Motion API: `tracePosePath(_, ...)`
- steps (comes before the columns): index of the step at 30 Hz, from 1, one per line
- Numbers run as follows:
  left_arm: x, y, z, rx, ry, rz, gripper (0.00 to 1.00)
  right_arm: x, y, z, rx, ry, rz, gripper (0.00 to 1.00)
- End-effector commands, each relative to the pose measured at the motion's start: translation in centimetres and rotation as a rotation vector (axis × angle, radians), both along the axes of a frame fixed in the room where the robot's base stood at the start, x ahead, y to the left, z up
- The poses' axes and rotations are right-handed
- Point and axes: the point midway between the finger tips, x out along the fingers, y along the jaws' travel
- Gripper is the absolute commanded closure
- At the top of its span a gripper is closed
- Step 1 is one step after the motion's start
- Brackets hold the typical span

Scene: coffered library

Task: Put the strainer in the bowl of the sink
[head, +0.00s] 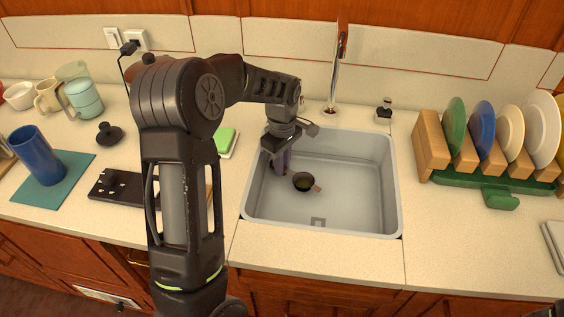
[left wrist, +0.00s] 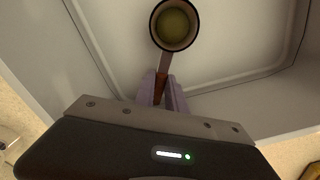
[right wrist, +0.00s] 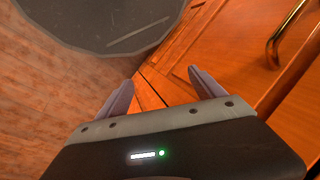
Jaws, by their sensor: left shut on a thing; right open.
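The strainer (head: 303,182) is a small dark round cup with a greenish inside and a brown handle. It is within the sink bowl (head: 355,205), toward its left side. My left gripper (head: 282,166) reaches down into the sink. In the left wrist view its purple fingers (left wrist: 161,88) are shut on the handle of the strainer (left wrist: 175,25), with the cup beyond the fingertips. I cannot tell whether the cup touches the sink floor. My right gripper (right wrist: 163,90) is open and empty, low in front of orange wooden cabinet doors (right wrist: 215,50).
A faucet (head: 336,70) stands behind the sink. A plate rack (head: 480,180) with several plates is at the right. A blue cup (head: 38,155), a dark lid (head: 108,134) and several mugs are at the left. Counter is clear just right of the sink.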

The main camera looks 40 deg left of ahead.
Motion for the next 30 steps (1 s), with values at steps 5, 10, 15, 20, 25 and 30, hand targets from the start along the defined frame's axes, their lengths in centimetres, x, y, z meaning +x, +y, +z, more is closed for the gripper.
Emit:
tracePosePath(5,0.02,0.00,-0.58,0.000,-0.001,0.000,1.00,0.01,0.00,-0.42,0.000,0.000,0.000,0.22)
tracePosePath(10,0.01,0.01,-0.62,0.000,-0.001,0.000,1.00,0.01,0.00,-0.42,0.000,-0.001,0.000,0.22)
tracePosePath(15,0.01,0.01,-0.61,0.000,0.000,0.000,1.00,0.01,0.00,-0.41,0.000,0.000,0.000,0.22)
tracePosePath(20,0.00,0.01,-0.65,0.000,0.000,0.000,1.00,0.01,0.00,-0.44,0.000,0.000,0.000,0.22)
tracePosePath(25,0.00,0.01,-0.83,0.000,0.000,0.000,1.00,0.01,-0.01,-0.57,0.000,0.000,0.000,0.22)
tracePosePath(30,0.00,0.01,-1.04,0.000,0.000,0.000,1.00,0.01,0.00,-0.72,0.000,0.000,0.000,0.22)
